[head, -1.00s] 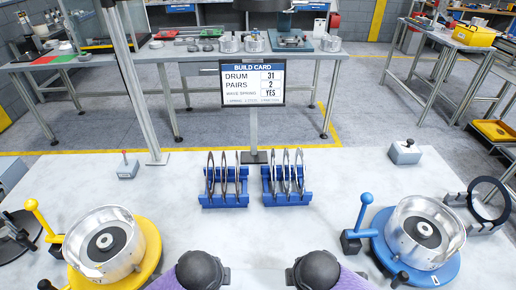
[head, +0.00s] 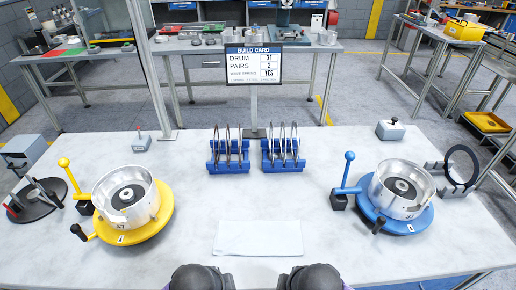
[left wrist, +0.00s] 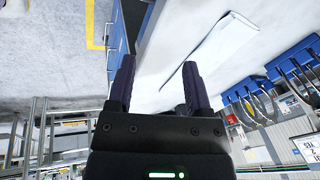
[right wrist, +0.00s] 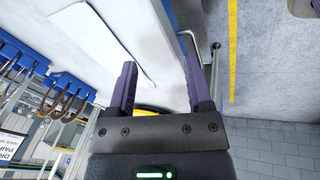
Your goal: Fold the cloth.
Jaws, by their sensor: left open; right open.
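A white cloth (head: 258,238) lies flat as a wide rectangle on the white table, near its front edge. It also shows in the left wrist view (left wrist: 222,38) and in the right wrist view (right wrist: 98,42). In the head view only the dark rounded tops of my two arms show at the bottom edge, just in front of the cloth. In the left wrist view my left gripper (left wrist: 162,82) is open and empty, with its fingers apart. In the right wrist view my right gripper (right wrist: 160,88) is open and empty. Both are apart from the cloth.
A drum on a yellow base (head: 150,232) stands left, one on a blue base (head: 408,222) right. A build card (head: 253,65) stands behind. The table (head: 290,200) around the cloth is clear.

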